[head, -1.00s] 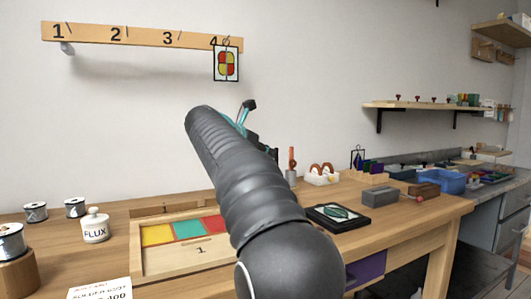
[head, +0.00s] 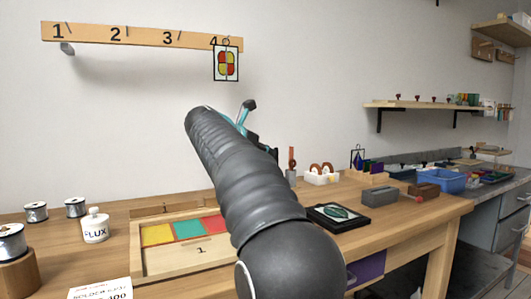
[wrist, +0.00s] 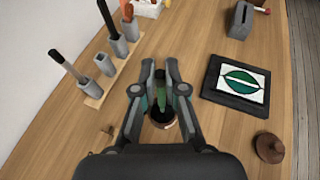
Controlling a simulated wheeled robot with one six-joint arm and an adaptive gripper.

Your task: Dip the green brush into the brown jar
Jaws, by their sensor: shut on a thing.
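My gripper (wrist: 160,70) shows in the wrist view, shut on the green brush (wrist: 160,92), which stands between its fingers. Just beneath it is the brown jar (wrist: 171,123), open, with a dark mouth. The lower end of the brush overlaps the mouth in the picture; I cannot tell how deep it reaches or whether it touches the jar. A brown knobbed lid (wrist: 270,148) lies on the table to the right. In the head view my arm hides the jar and the brush, and only a bit of my gripper (head: 246,112) shows.
A rack of grey holders (wrist: 93,88) with other tools stands to the left in the wrist view. A black-framed green leaf panel (wrist: 237,86) lies to the right, with a grey block (wrist: 241,20) beyond. The head view shows a white flux bottle (head: 95,228) and wire spools.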

